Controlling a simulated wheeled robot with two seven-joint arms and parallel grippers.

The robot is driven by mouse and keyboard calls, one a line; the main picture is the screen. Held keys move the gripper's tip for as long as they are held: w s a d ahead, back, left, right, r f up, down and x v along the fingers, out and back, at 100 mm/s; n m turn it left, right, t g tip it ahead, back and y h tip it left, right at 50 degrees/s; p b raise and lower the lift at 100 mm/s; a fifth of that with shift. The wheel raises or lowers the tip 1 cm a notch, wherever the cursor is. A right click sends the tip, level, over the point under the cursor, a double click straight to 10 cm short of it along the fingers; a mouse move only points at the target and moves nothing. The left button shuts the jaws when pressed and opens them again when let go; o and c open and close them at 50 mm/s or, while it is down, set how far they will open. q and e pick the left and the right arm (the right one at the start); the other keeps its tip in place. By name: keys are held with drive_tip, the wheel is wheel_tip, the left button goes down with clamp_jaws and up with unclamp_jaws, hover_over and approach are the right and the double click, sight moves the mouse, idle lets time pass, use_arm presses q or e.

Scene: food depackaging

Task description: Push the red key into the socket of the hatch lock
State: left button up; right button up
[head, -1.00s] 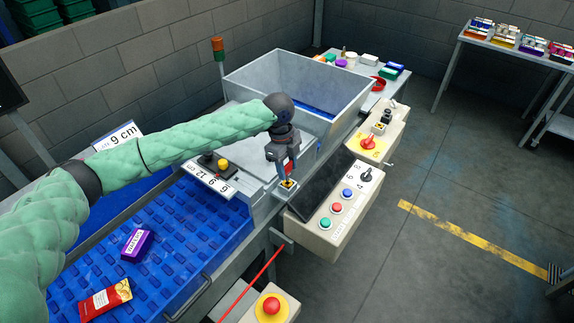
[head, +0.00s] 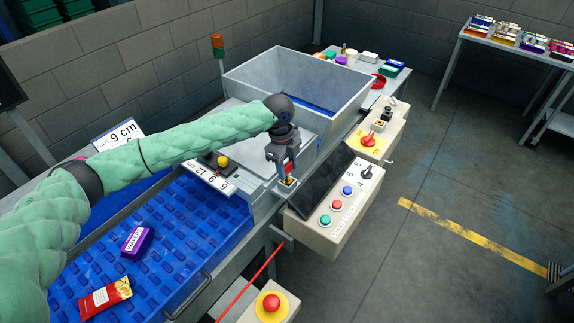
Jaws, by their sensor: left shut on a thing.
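My left gripper (head: 287,165), at the end of the green-sleeved arm, points down and is shut on the red key (head: 289,169). Only a small red part of the key shows between the fingers. The hatch lock (head: 288,182), a small yellow and dark block, sits on the metal ledge directly below the fingertips. The key's lower end is at or just above the lock. I cannot tell whether it is in the socket, as the fingers and the small scale hide the contact. My right gripper is out of view.
A grey bin (head: 340,85) stands behind the gripper. A control box (head: 340,215) with coloured buttons and a dark screen is close on the right. A blue conveyor (head: 170,245) carries a purple box (head: 137,241) and a red packet (head: 105,298). A red emergency button (head: 271,303) is in front.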

use_arm(q)
drive_tip(key=shift+f+b, duration=0.3)
drive_tip(key=shift+f, duration=1.15)
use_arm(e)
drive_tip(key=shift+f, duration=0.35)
use_arm(q)
drive_tip(key=o, duration=1.1)
drive_tip(key=shift+c, duration=0.2)
